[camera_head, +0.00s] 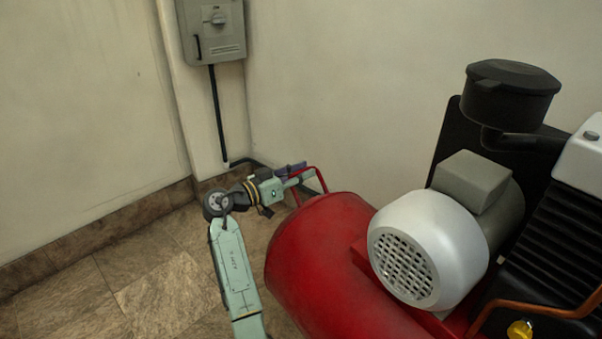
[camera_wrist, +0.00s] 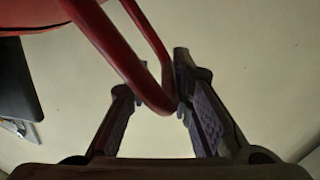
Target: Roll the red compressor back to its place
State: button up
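The red compressor (camera_head: 325,265) stands on the floor at the lower right of the head view, with a red tank and a silver motor (camera_head: 430,248) on top. Its red tube handle (camera_head: 322,180) rises at the tank's far left end. My gripper (camera_head: 296,172) is at this handle, reaching in from the left. In the wrist view, the bend of the red handle (camera_wrist: 150,88) lies between my two spread fingers (camera_wrist: 155,78). The handle looks close to the right finger; I cannot tell whether they touch. The compressor's wheels are hidden.
A grey switch box (camera_head: 212,30) hangs on the wall, with a black conduit (camera_head: 218,115) running down to the corner. Walls with a brown tiled skirting (camera_head: 95,228) close in behind and at left. Bare tiled floor (camera_head: 150,285) shows at left.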

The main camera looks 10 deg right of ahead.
jog(key=shift+w, duration=0.15)
jog(key=shift+a, duration=0.45)
jog(key=v, duration=1.1)
